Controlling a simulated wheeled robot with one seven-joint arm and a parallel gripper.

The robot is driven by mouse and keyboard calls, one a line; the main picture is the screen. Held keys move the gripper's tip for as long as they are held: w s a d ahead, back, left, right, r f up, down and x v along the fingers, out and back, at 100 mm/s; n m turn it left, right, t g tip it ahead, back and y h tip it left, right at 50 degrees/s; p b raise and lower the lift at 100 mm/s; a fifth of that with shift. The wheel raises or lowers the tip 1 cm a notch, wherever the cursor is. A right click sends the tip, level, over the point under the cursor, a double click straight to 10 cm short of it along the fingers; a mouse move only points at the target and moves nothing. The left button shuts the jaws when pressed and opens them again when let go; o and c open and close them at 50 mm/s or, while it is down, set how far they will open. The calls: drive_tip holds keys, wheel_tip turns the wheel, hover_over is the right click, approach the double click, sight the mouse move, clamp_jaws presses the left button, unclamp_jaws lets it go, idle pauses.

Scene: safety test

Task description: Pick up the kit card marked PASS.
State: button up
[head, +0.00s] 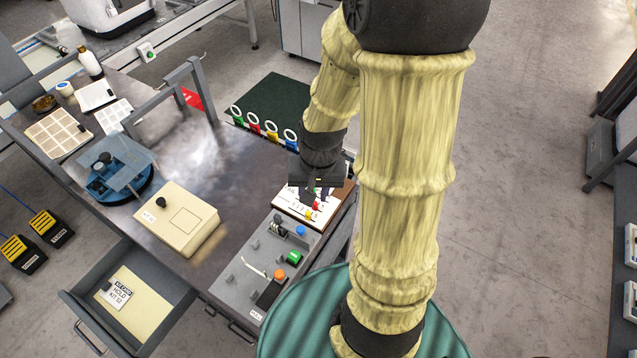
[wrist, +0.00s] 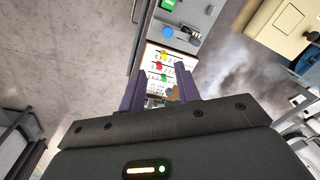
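A white card (head: 118,293) lies in the open drawer (head: 150,323) at the lower left of the head view. Its print appears to read HOLD and KIT 12. I cannot make out a card marked PASS in either view. My gripper (head: 316,188) is over a white panel (head: 292,206) with small coloured knobs at the table's right side, far from the drawer. In the wrist view my gripper (wrist: 157,88) has its two purple fingers apart, with the panel (wrist: 150,58) seen beyond and between them. The gap shows no held card.
A grey control box (head: 240,285) with coloured buttons stands in front of the panel. A beige box (head: 178,220) and a blue round device (head: 120,168) stand on the dark table (head: 185,150). Coloured rings (head: 270,128) stand behind. A grey frame (head: 195,78) rises at the back.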

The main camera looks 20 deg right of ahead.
drive_tip(key=w+d+f+m+t+y+b, duration=0.1)
drive_tip(key=d+f+m+y+b, duration=0.25)
drive_tip(key=f+m, duration=0.35)
drive_tip(key=w+d+f+m+y+b, duration=0.2)
drive_tip(key=f+m+b, duration=0.25)
drive_tip(key=f, duration=0.45)
drive_tip(key=w+d+m+t+b, duration=0.1)
drive_tip(key=m, duration=0.1)
drive_tip(key=w+d+f+m+t+y+b, duration=0.1)
drive_tip(key=d+m+t, duration=0.1)
drive_tip(key=m, duration=0.1)
drive_tip(key=w+d+f+m+t+y+b, duration=0.1)
drive_tip(key=d+m, duration=0.1)
drive_tip(key=shift+d+m+t, duration=0.15)
drive_tip(key=shift+m+t, duration=0.15)
drive_tip(key=shift+m, duration=0.05)
drive_tip(key=d+r+m+t+b, duration=0.2)
drive_tip(key=d+m+t, duration=0.2)
drive_tip(key=d, duration=0.4)
drive_tip(key=shift+w+r+m+t+h, duration=0.15)
drive_tip(key=shift+w+m+t+h, duration=0.2)
drive_tip(key=shift+m, duration=0.45)
drive_tip(key=shift+a, duration=0.1)
drive_tip(key=b+x, duration=0.1)
drive_tip(key=x, duration=1.1)
